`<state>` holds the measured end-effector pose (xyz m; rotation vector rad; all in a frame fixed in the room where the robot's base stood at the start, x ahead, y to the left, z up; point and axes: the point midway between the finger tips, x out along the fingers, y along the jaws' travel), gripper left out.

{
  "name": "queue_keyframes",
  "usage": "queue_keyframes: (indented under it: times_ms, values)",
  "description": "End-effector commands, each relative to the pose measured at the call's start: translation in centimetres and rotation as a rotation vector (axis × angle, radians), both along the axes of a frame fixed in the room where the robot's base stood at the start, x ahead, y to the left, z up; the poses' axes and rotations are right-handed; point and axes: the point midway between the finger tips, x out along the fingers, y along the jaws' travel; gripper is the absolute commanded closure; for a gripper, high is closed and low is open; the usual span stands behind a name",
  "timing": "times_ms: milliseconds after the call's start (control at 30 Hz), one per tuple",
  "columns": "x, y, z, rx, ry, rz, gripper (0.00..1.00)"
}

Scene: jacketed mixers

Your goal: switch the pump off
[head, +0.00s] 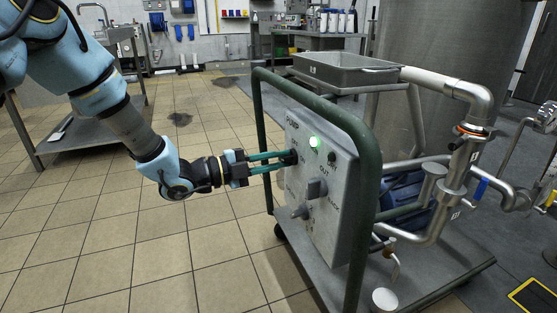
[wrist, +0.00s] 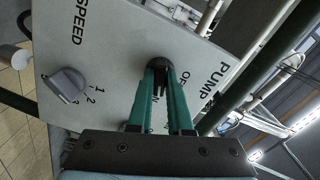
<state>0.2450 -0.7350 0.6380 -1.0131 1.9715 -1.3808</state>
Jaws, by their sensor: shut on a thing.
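The pump's grey control panel (head: 322,190) stands on a green-framed cart. A green lamp (head: 314,142) is lit near its top. In the wrist view the black pump switch (wrist: 160,66) sits beside the word PUMP, with part of OFF and ON lettering around it. My gripper (head: 288,160) reaches the panel's upper left from the left. Its green fingers (wrist: 163,85) are shut on the black pump switch. The fingers hide part of the switch and lettering, so its exact position cannot be told.
The grey speed knob (wrist: 68,85) is beside the switch. The green cart rail (head: 357,120) curves around the panel. Steel pipes (head: 450,85) and a large tank (head: 440,50) stand at right. Tiled floor is clear at left.

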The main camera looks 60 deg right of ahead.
Motion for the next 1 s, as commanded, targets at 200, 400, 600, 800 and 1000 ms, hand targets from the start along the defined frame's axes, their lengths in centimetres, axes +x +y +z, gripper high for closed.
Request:
queue_keyframes:
  times_ms: [200,400,600,800,1000]
  values:
    - [0.02,0.02,-0.03,0.001,-0.001,0.0,1.0]
    - [0.03,0.03,0.02,0.013,0.016,0.001,1.0]
    - [0.05,0.04,0.08,0.06,0.082,0.001,1.0]
    - [0.07,0.06,0.21,0.149,0.207,0.001,1.0]
    - [0.03,0.09,0.19,0.26,0.36,0.0,1.0]
